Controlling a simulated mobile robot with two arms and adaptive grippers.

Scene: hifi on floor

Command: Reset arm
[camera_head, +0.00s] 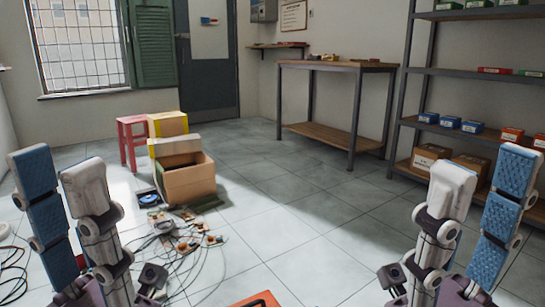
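My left gripper (58,172) stands upright at the lower left, close to the camera. One finger shows its blue ribbed pads and the other its white back. The fingers are apart with nothing seen between them. My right gripper (484,172) stands upright at the lower right in a mirrored pose. Its white-backed finger and blue-padded finger are also apart and empty. Both grippers are in front of the tiled floor and touch nothing that I can see.
An open cardboard box (190,184) stands on the floor left of centre, with loose parts and cables (180,244) before it. A red stool (131,143) is behind. A workbench (337,66) and shelving (472,75) stand right. The middle floor is clear. An orange-edged object (257,299) shows at the bottom.

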